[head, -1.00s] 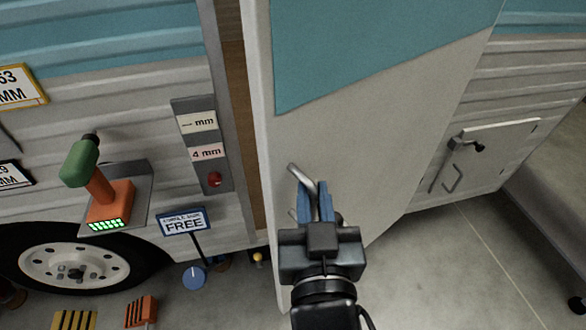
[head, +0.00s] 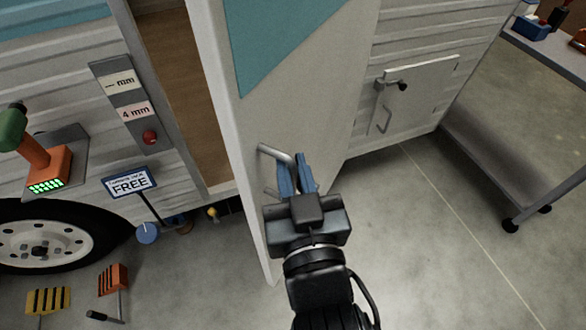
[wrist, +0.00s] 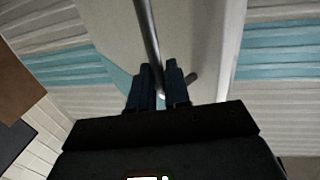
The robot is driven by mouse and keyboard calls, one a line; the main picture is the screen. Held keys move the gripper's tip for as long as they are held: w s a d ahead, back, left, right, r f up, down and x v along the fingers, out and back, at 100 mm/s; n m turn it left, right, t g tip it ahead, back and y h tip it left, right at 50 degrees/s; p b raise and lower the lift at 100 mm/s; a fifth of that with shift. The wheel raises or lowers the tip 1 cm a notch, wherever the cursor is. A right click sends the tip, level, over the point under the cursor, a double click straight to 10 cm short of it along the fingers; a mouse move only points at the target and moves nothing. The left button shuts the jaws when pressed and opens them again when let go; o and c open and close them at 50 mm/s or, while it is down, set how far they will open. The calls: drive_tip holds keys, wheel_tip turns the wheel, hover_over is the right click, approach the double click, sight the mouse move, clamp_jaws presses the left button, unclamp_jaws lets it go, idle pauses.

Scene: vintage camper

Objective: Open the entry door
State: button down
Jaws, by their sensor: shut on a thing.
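The entry door (head: 300,115) is white with a teal panel and stands ajar, swung out from the camper wall, with a brown interior showing in the gap. Its grey metal handle (head: 272,153) sits near the door's free edge. My gripper (head: 297,180) has its blue fingers shut on the handle. In the wrist view the fingers (wrist: 160,80) close around the handle bar (wrist: 147,35). Part of the handle is hidden behind the fingers.
A wall panel (head: 124,83) with labels and a red button is left of the doorway. A metal cart (head: 485,160) stands at right. Grey floor (head: 420,230) is clear between.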

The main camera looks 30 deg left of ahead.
drive_tip(key=shift+w+d+r, duration=0.1)
drive_tip(key=shift+w+d, duration=0.2)
drive_tip(key=shift+w, duration=0.05)
drive_tip(key=c, duration=1.3)
unclamp_jaws()
drive_tip(key=shift+c, duration=0.2)
drive_tip(key=shift+a, duration=0.1)
drive_tip(key=shift+s, duration=0.15)
drive_tip(key=b+v, duration=0.1)
drive_tip(key=v, duration=0.6)
drive_tip(key=shift+s, duration=0.3)
